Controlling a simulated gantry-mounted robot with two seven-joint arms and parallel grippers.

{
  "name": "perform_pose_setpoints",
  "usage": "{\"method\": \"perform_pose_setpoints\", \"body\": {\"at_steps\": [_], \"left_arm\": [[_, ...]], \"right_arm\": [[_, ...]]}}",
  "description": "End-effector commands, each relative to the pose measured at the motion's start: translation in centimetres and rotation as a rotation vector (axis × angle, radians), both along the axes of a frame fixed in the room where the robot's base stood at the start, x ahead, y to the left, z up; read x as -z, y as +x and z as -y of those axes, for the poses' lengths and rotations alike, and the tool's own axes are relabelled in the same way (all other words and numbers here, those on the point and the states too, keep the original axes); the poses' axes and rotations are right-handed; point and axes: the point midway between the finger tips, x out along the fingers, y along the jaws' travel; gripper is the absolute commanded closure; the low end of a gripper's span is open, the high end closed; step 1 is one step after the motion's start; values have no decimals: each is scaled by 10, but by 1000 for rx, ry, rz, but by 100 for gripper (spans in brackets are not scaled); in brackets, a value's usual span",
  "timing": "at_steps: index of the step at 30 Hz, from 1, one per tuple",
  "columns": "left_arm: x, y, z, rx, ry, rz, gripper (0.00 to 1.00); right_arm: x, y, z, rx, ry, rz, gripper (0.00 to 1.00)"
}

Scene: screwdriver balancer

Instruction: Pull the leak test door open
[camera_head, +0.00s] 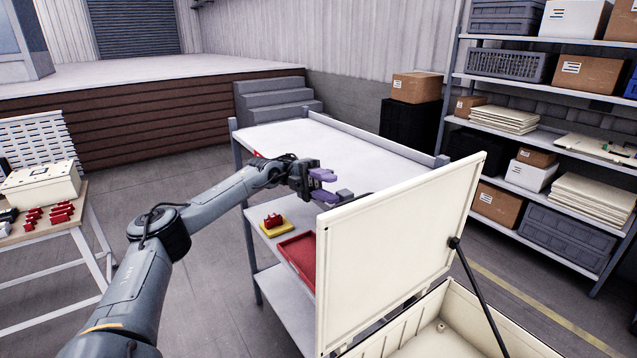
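A large cream-white door panel (400,250) stands raised on the front right, hinged to a cream-white chest (440,335), with a black strut (482,295) at its right side. I take this panel to be the leak test door; no label shows. My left gripper (329,184) is at the panel's upper left corner, its purple-padded fingers apart. Nothing shows between them. I cannot tell whether they touch the panel's edge. The panel hides part of the bench behind it. My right gripper is not in view.
A grey-white bench (335,143) stands behind the panel, with a red tray (300,258) and a yellow-based red part (274,225) on its lower shelf. A side table (75,225) with red parts is at left. Loaded shelving (545,135) stands at right.

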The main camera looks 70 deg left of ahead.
Motion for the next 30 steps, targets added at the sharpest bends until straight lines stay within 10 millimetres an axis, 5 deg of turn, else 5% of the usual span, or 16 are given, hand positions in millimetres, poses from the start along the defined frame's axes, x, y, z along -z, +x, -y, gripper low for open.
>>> {"method": "perform_pose_setpoints", "body": {"at_steps": [10,30], "left_arm": [[5,-5,-30,-1,0,1,61],[6,-6,-34,-1,3,-1,61]], "right_arm": [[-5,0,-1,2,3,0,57],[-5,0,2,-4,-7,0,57]]}}
